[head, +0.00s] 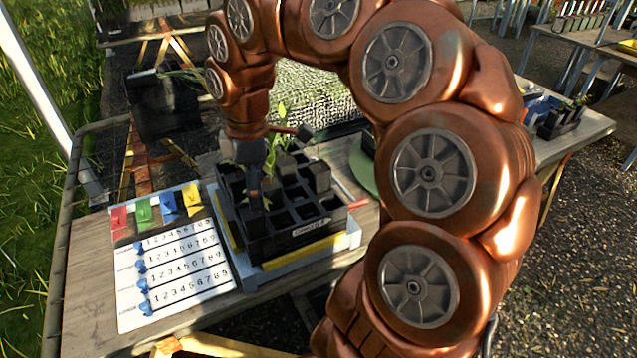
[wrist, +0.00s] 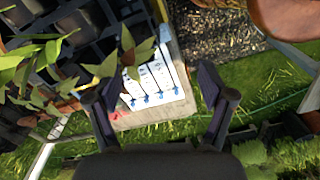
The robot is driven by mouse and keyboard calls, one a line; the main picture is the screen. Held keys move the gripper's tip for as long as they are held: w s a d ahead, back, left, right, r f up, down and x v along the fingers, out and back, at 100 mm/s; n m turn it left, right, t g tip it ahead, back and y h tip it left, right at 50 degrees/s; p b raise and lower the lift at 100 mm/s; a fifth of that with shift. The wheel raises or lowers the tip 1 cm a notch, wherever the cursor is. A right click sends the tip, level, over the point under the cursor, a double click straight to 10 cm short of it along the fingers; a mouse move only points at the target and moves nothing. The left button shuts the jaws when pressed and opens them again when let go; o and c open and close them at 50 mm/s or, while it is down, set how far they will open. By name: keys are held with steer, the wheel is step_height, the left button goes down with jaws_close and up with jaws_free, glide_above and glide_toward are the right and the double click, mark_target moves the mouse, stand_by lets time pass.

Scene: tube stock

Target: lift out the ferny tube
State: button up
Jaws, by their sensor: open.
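A black tube tray (head: 285,243) stands on the table with many square cells, several of them empty. A few leafy plants (head: 281,125) rise from its back and left cells. I cannot tell for sure which one is the ferny tube. In the wrist view, slender green leaves (wrist: 35,55) spread at the left, and broader pointed leaves (wrist: 126,62) show near the top of the left finger. My gripper (head: 258,182) is over the left part of the tray, partly hidden by leaves. In the wrist view my gripper (wrist: 158,103) is open, with nothing seen between its fingers.
A white number chart (head: 180,270) with coloured tags lies left of the tray. The tray sits in a pale holder with yellow strips (head: 305,250). A dark pot rack (head: 562,118) stands at the far right of the table. My arm hides the table's middle.

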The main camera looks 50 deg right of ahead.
steer(key=w+d+n, duration=0.1)
steer(key=w+d, duration=0.1)
steer(key=d, duration=0.4)
steer(key=w+d+n, duration=0.2)
steer(key=w+d, duration=0.1)
steer(key=d, duration=0.4)
glide_above(319, 167)
steer(key=f, duration=0.2)
steer(key=shift+s+a+f+n, duration=0.1)
steer(key=shift+s+f+n, duration=0.2)
steer(key=shift+f, duration=0.1)
steer(key=shift+d+f, duration=0.2)
steer(key=shift+f, duration=0.3)
steer(key=shift+w+f+p, duration=0.15)
steer(key=shift+f+p, duration=0.45)
steer(key=shift+f, duration=1.15)
steer(key=shift+w+f+p, duration=0.15)
steer(key=shift+f+p, duration=0.4)
steer(key=shift+f, duration=1.15)
steer(key=shift+c, duration=0.3)
jaws_close()
